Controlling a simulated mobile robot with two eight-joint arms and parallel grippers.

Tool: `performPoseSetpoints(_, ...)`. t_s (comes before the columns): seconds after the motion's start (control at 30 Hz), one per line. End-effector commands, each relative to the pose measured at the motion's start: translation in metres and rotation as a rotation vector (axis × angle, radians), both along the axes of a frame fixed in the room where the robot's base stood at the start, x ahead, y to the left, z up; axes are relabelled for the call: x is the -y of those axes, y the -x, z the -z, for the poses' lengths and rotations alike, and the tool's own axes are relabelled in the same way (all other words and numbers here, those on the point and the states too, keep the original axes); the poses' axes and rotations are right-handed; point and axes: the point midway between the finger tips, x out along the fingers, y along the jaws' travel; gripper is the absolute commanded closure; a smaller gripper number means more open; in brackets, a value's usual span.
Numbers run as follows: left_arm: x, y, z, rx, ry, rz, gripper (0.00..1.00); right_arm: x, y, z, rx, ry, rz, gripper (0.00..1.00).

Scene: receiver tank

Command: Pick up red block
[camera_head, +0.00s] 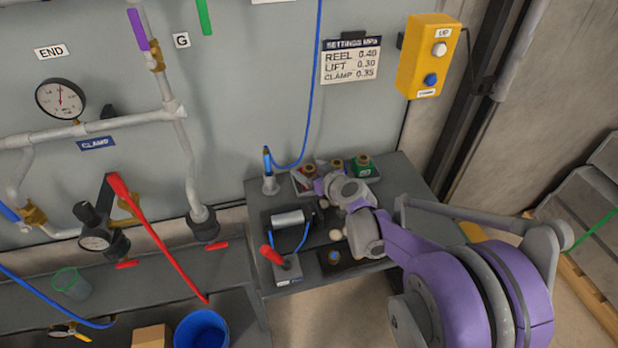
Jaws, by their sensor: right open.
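The fingertips are small and partly hidden by the wrist. A small reddish piece (299,174) shows in the tray beside the gripper; I cannot tell if it is a block. Two small flat red pieces lie on the grey bench at the left, one (127,265) near the gauge and one (218,246) by the pipe foot. My left gripper is not in view.
A silver cylinder (288,219) and a red-handled switch box (285,266) stand on the table (400,176). A blue hose (315,70) hangs behind. A long red lever (160,240) and blue bucket (202,330) are left.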

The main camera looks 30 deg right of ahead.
Motion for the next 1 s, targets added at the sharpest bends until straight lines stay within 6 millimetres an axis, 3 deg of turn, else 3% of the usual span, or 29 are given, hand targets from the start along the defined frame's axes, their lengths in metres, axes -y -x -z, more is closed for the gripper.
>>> performPoseSetpoints(0.2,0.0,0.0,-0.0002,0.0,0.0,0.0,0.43,0.0,-0.0009,-0.0001,0.0,0.0,0.0,0.15)
performPoseSetpoints(0.67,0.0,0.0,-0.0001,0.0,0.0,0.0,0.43,0.0,-0.0006,0.0,0.0,0.001,0.0,0.98)
performPoseSetpoints(1.0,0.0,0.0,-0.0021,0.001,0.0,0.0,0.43,0.0,-0.0005,-0.0059,0.0,0.002,-0.001,1.0)
